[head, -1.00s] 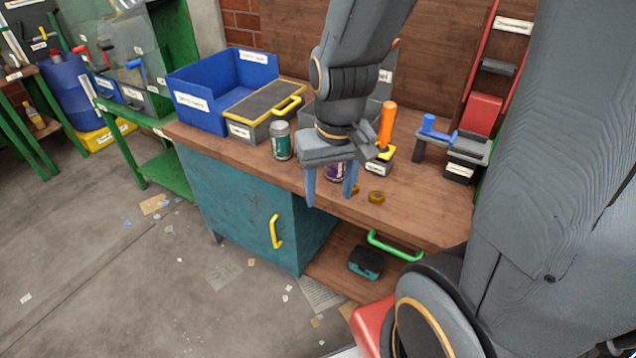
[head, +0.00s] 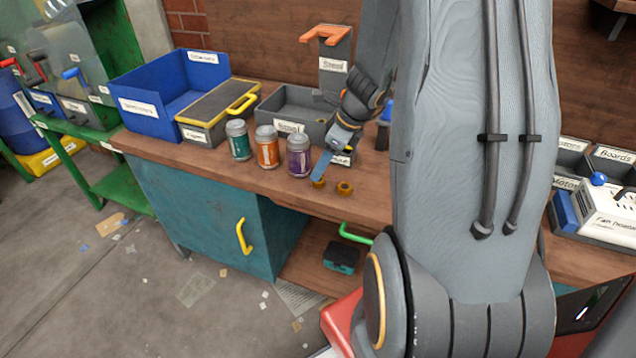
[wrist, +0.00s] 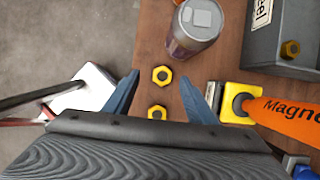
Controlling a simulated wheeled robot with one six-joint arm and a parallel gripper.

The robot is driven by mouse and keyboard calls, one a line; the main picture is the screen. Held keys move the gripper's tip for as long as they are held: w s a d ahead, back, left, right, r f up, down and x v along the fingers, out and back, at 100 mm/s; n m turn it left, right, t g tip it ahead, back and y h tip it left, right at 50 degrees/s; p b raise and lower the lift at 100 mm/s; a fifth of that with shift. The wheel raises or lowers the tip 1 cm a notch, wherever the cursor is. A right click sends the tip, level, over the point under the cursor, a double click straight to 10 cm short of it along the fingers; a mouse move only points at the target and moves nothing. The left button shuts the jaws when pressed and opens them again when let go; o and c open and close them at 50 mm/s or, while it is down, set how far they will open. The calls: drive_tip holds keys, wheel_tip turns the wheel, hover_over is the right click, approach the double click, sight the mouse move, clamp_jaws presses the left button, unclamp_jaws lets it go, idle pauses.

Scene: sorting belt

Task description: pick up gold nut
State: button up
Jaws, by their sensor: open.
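Two gold nuts lie side by side on the wooden bench near its front edge, one nut (head: 344,188) to the right of the other (head: 318,184) in the head view. In the wrist view, one nut (wrist: 162,75) lies between the fingertips of my gripper (wrist: 158,80) and the other nut (wrist: 157,112) lies closer to the palm. My gripper (head: 322,170) is open and empty, above the nuts. My arm hides part of it in the head view. A third gold nut (wrist: 290,49) shows at the grey bin in the wrist view.
A purple can (head: 299,156) stands close behind the nuts, with orange (head: 267,147) and green (head: 238,140) cans to its left. In the wrist view, an orange-handled tool (wrist: 285,115) is just right of the gripper. A blue bin (head: 150,108) stands farther left.

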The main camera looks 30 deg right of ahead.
sight(321, 180)
drive_tip(key=f, duration=0.2)
drive_tip(key=w+f, duration=0.1)
drive_tip(key=f, duration=0.1)
drive_tip(key=shift+f, duration=0.15)
drive_tip(key=shift+w+a+f, duration=0.1)
drive_tip(key=shift+f, duration=0.3)
drive_tip(key=c, duration=1.2)
